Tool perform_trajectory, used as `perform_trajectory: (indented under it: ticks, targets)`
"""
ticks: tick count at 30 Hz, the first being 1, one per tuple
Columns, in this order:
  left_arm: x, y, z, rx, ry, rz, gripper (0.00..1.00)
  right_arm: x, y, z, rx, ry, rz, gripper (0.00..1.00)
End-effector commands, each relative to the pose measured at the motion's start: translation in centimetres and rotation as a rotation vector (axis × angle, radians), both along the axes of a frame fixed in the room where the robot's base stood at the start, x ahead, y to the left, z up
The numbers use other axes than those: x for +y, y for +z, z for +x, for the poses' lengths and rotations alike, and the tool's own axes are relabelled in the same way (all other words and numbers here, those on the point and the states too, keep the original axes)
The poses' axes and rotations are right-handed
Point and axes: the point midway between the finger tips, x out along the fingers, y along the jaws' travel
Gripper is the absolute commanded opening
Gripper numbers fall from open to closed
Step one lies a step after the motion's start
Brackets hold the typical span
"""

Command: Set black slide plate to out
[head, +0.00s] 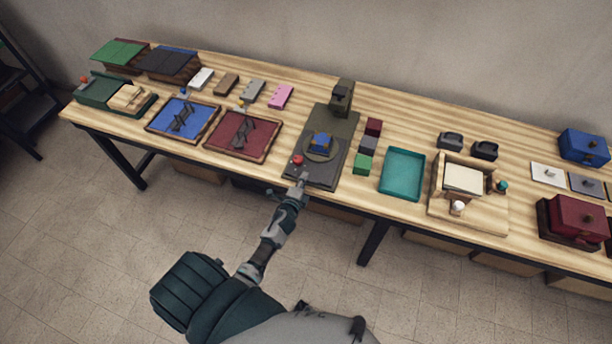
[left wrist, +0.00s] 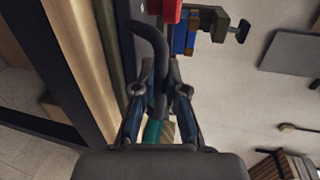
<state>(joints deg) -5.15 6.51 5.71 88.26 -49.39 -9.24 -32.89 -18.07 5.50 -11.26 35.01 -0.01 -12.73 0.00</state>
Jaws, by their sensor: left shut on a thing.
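The black slide plate (head: 324,178) is the dark flat piece at the front of a dark machine (head: 341,130) with an upright column at its back. A blue block with yellowish parts (head: 321,139) sits on the machine's round table. My left gripper (head: 303,179) is at the plate's front edge, below a red knob (head: 298,160). In the left wrist view, my left gripper (left wrist: 159,100) is shut on a curved black handle (left wrist: 150,40). The gripper hides part of that handle. My right gripper is not in view.
Coloured blocks (head: 363,163) and a teal tray (head: 402,171) stand right of the machine. A red tray (head: 270,150) and a blue tray (head: 205,112) lie to the left. The table's front edge is close under my gripper, with open floor before it.

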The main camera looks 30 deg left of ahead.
Motion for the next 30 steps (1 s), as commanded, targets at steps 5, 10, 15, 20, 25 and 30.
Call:
perform_trajectory:
  ticks: [5, 10, 15, 20, 25, 30]
  targets:
    - [-0.3, -0.5, -0.3, 0.008, -0.005, -0.003, 0.00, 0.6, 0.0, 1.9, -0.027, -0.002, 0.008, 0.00]
    - [-0.2, -0.6, -0.4, 0.011, -0.002, -0.002, 0.22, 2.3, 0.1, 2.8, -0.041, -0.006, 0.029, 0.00]
    - [-0.2, -0.5, -0.3, 0.009, -0.002, -0.002, 0.22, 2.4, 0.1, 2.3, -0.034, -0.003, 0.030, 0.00]
    - [-0.1, -0.4, -0.2, 0.007, -0.002, -0.001, 0.22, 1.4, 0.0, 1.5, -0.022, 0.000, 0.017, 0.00]
    - [-0.4, -0.2, -1.5, 0.007, -0.003, -0.001, 0.22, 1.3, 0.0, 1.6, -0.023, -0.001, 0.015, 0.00]
    - [-1.3, 0.5, -4.9, 0.009, -0.002, -0.002, 0.22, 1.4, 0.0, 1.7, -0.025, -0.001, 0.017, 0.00]
